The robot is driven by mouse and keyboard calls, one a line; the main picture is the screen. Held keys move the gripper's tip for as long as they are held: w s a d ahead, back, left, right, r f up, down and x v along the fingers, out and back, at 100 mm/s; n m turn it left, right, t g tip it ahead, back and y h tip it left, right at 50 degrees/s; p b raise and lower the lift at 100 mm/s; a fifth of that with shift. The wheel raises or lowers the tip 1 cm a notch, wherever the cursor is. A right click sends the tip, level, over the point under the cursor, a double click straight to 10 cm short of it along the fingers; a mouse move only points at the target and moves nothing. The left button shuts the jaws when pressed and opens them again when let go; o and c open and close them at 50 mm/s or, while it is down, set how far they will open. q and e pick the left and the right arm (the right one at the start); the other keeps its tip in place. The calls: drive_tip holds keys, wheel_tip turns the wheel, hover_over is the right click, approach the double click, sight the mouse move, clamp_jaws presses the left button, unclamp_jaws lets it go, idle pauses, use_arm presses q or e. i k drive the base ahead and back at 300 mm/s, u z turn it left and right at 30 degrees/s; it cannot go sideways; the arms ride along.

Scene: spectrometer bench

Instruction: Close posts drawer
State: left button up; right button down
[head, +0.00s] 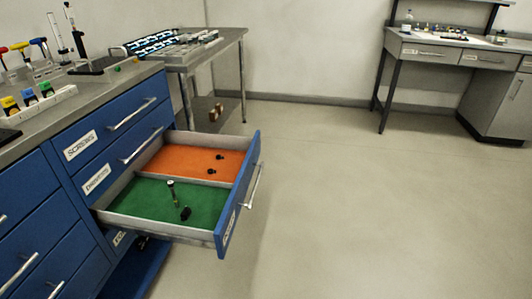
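The open drawer (237,197) is pulled far out of the blue cabinet (62,200), below the drawer labelled "DRIVERS". Its blue front faces right and carries a silver bar handle (254,186). Inside are an orange section and a green section with a divider between them. Two small black parts lie on the orange section; a small post and a black part are on the green section. The label on this drawer's front is too oblique to read. Neither of my grippers shows in the head view.
The drawer labelled "SCREWS" (82,145) above is shut. The bench top (120,82) holds tools and colored blocks. A grey side table (215,47) stands behind, and another desk (440,50) stands at the back right. The floor (370,210) right of the drawer is clear.

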sight(141, 202)
drive_tip(key=u, duration=0.2)
drive_tip(key=i, duration=0.95)
drive_tip(key=u, duration=0.35)
